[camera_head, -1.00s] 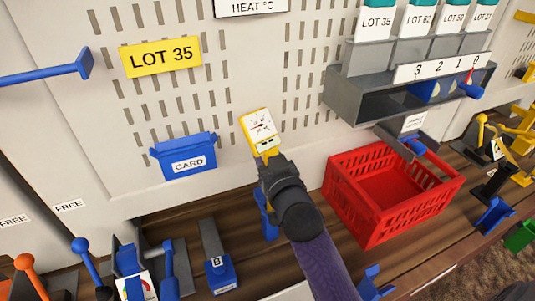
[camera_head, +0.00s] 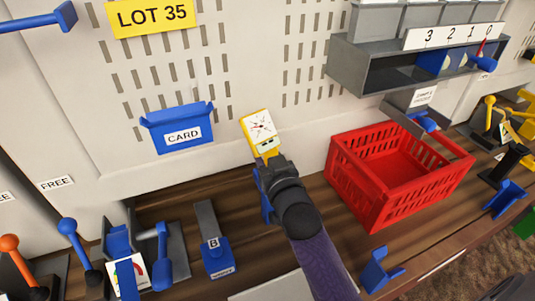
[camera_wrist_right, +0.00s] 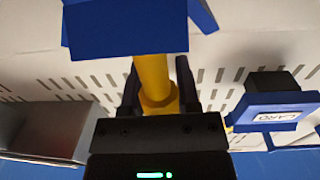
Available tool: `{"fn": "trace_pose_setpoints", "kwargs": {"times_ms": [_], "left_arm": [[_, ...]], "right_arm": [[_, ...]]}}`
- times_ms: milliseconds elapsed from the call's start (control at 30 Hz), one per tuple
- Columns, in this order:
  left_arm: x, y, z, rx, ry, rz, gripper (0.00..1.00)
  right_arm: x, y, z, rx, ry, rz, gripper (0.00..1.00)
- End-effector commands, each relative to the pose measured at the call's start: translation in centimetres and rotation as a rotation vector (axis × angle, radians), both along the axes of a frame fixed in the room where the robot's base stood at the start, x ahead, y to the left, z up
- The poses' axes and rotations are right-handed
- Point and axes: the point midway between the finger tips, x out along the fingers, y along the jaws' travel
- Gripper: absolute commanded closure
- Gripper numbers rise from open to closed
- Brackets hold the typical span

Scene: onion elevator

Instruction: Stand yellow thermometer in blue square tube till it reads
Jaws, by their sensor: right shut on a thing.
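The yellow thermometer (camera_head: 246,121) stands roughly upright in the head view, its white dial with a red needle facing me. My right gripper (camera_head: 268,170) is shut on its stem just below the dial. In the right wrist view the yellow stem (camera_wrist_right: 152,75) runs between the fingers of my right gripper (camera_wrist_right: 157,95). A blue square-edged piece, apparently the tube (camera_head: 265,209), shows below and partly behind the gripper. In the wrist view this blue piece (camera_wrist_right: 125,30) overlaps the stem's far end. I cannot tell whether the stem is inside it. My left gripper is out of view.
A red basket (camera_head: 352,190) stands right of my arm. A blue CARD holder (camera_head: 180,115) is on the wall to the left. A grey shelf (camera_head: 365,70) overhangs at upper right. Blue block B (camera_head: 217,257) and several levers (camera_head: 75,240) stand at lower left.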

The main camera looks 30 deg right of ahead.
Motion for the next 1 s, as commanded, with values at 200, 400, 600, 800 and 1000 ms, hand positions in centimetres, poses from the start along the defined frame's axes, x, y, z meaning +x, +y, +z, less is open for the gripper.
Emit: {"fn": "trace_pose_setpoints", "kwargs": {"times_ms": [200,400,600,800,1000], "left_arm": [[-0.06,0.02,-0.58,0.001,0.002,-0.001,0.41],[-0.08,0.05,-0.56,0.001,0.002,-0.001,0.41],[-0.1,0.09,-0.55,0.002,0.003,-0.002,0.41],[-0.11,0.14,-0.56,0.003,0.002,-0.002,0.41],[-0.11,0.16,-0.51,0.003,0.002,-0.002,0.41]], "right_arm": [[0.0,0.0,-0.74,0.0,-0.001,0.0,1.0],[0.0,0.0,-0.75,0.0,-0.001,0.0,1.0],[0.0,0.0,-0.74,0.0,0.0,0.0,0.36],[0.0,0.0,-0.75,0.0,0.0,0.0,0.18],[-0.6,0.06,-0.84,0.001,0.002,0.0,0.18]]}}
